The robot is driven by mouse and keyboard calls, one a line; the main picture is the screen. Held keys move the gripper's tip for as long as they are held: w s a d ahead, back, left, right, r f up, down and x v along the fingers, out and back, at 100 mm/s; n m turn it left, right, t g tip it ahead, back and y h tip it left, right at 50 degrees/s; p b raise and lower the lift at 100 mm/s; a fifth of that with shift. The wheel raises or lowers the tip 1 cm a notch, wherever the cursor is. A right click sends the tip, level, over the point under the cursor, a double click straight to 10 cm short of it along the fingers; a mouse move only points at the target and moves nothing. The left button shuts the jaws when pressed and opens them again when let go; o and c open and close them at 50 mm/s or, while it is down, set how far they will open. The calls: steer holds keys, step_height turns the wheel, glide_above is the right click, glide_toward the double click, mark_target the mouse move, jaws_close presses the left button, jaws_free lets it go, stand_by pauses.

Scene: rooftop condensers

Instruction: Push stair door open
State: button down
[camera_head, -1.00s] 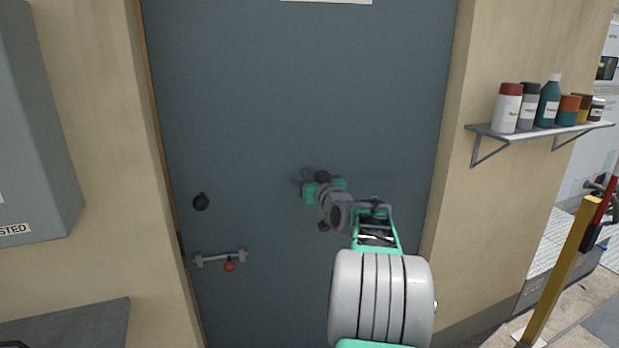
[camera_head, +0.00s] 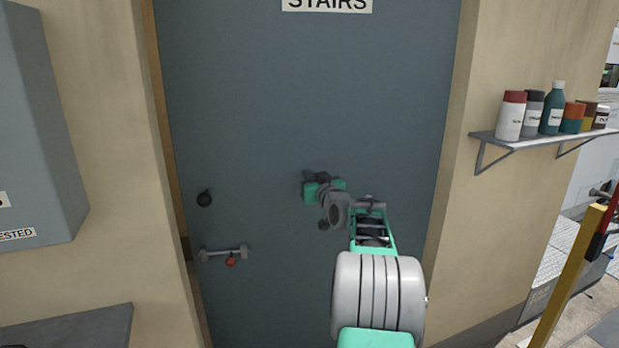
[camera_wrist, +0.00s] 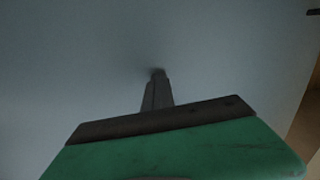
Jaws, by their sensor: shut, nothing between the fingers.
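The blue-grey stair door (camera_head: 270,110) fills the middle of the head view, with a "STAIRS" sign (camera_head: 327,5) near the top. It stands slightly ajar, with a narrow gap along its left edge. My gripper (camera_head: 313,177) is at the door's middle, right of the knob. In the wrist view its closed fingers (camera_wrist: 158,77) meet the door surface (camera_wrist: 80,60), with nothing between them; they appear to touch it.
A tan wall (camera_head: 500,220) stands on both sides of the door. A shelf (camera_head: 545,138) with several bottles is on the right. A grey cabinet (camera_head: 35,130) hangs at left above a grey surface (camera_head: 75,330). A yellow post (camera_head: 570,280) stands at lower right.

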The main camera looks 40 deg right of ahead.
steer(key=shift+d+x, duration=0.2)
steer(key=shift+x, duration=0.8)
steer(key=shift+d+x, duration=0.2)
steer(key=shift+x, duration=0.8)
steer(key=shift+s, duration=0.1)
steer(key=shift+w+d+p, duration=0.5)
steer(key=shift+w+d, duration=0.05)
steer(key=shift+w, duration=0.25)
steer(key=shift+w+d+p, duration=0.5)
steer(key=shift+w+d, duration=0.05)
steer(key=shift+w, duration=0.3)
